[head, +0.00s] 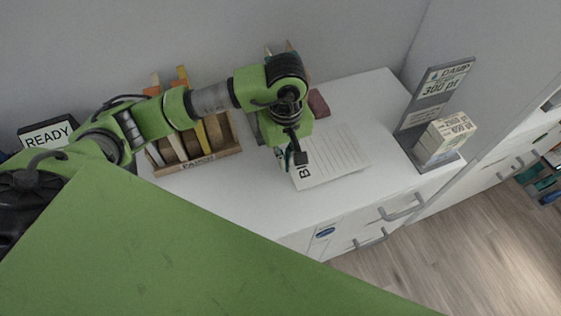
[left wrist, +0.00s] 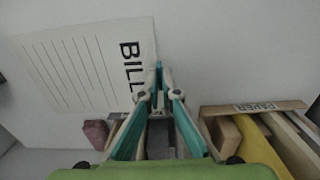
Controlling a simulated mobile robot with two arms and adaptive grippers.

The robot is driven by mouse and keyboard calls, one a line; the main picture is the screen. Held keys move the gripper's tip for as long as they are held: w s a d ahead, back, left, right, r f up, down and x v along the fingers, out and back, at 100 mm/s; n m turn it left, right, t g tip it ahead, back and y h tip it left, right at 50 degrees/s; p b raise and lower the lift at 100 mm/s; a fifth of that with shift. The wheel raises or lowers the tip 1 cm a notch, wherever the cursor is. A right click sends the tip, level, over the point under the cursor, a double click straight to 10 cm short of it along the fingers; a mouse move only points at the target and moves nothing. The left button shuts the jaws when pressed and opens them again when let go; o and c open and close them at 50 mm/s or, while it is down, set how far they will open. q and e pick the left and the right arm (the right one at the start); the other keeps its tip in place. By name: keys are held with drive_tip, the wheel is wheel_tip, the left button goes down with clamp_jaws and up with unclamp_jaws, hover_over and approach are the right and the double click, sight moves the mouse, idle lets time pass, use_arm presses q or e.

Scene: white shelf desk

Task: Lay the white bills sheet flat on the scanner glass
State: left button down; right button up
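The white bills sheet (head: 338,155), with ruled lines and black letters at one end, is over the front middle of the white desk. It fills the upper left of the left wrist view (left wrist: 75,70). My left gripper (head: 290,165) is at its lettered edge, pointing down. In the left wrist view the two teal fingers (left wrist: 163,72) come nearly together at that edge and look shut on it, hiding a corner. I cannot tell whether the sheet touches the desk. I cannot make out the scanner glass. My right gripper is not in view.
A wooden paper rack (head: 200,163) stands left of the gripper. A dark red block (head: 318,104) lies behind the sheet. A grey stand (head: 436,100) with a pale box (head: 444,135) is at the right end. The desk's front edge is close to the sheet.

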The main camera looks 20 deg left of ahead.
sight(281, 174)
use_arm(q)
drive_tip(key=shift+w+a+f, duration=0.1)
drive_tip(key=shift+a+f, duration=0.35)
drive_tip(key=shift+f, duration=0.1)
drive_tip(key=f, duration=0.1)
drive_tip(key=f+p, duration=0.1)
drive_tip(key=f, duration=0.1)
drive_tip(key=shift+a, duration=0.3)
drive_tip(key=shift+w+f, duration=0.1)
drive_tip(key=shift+f, duration=0.3)
drive_tip(key=shift+f, duration=0.15)
drive_tip(key=c, duration=2.3)
unclamp_jaws()
